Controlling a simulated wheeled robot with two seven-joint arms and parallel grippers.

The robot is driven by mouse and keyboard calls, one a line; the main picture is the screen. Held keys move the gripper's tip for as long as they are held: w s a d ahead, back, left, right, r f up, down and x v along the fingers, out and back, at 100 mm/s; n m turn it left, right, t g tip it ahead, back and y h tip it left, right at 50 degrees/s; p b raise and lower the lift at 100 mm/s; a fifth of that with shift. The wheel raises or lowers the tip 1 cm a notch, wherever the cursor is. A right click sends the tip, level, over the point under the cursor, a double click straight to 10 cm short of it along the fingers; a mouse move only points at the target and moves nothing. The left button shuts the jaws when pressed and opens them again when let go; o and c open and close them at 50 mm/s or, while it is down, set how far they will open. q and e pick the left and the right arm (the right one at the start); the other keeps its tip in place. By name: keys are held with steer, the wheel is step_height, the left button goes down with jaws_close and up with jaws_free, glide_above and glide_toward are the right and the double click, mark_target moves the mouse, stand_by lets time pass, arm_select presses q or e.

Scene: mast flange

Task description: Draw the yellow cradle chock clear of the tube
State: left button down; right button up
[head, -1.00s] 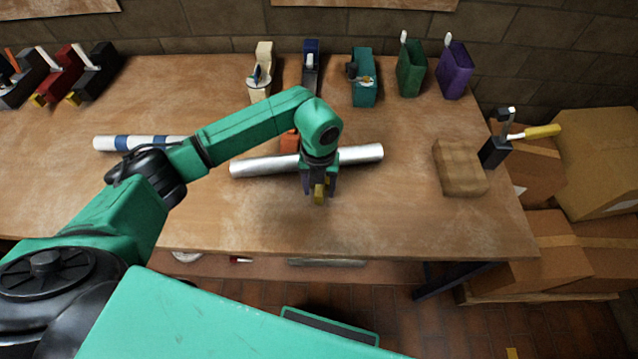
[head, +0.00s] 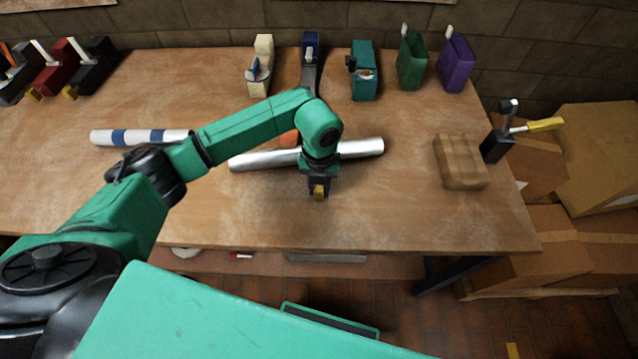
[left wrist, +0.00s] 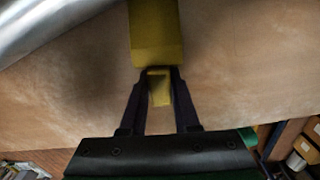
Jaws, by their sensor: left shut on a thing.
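The silver tube (head: 262,160) lies across the middle of the workbench in the head view, partly hidden behind my left arm. The yellow cradle chock (head: 319,190) shows only as a small yellow patch at my left gripper (head: 319,193), on the near side of the tube. In the left wrist view the chock (left wrist: 156,35) is a yellow block with a narrow tab. My left gripper (left wrist: 160,82) is shut on that tab. The tube (left wrist: 50,20) crosses the upper left corner there. My right gripper is not in view.
An orange piece (head: 289,138) shows just behind the tube. A blue-and-white striped tube (head: 140,137) lies to the left. A wooden block (head: 460,162) and a black stand with a yellow handle (head: 497,145) are at the right. Several coloured holders line the back. The bench front is clear.

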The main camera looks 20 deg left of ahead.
arm_select(q)
steer(key=shift+s+d+p, duration=0.25)
steer(key=shift+s, duration=0.35)
steer(key=shift+s+d+p, duration=0.2)
steer(key=shift+s+d, duration=0.05)
steer(key=shift+s, duration=0.35)
steer(key=c, duration=0.6)
jaws_free()
steer(key=shift+c, duration=0.2)
steer(key=shift+r, duration=0.1)
step_height(320, 180, up, 8)
steer(key=p, duration=0.5)
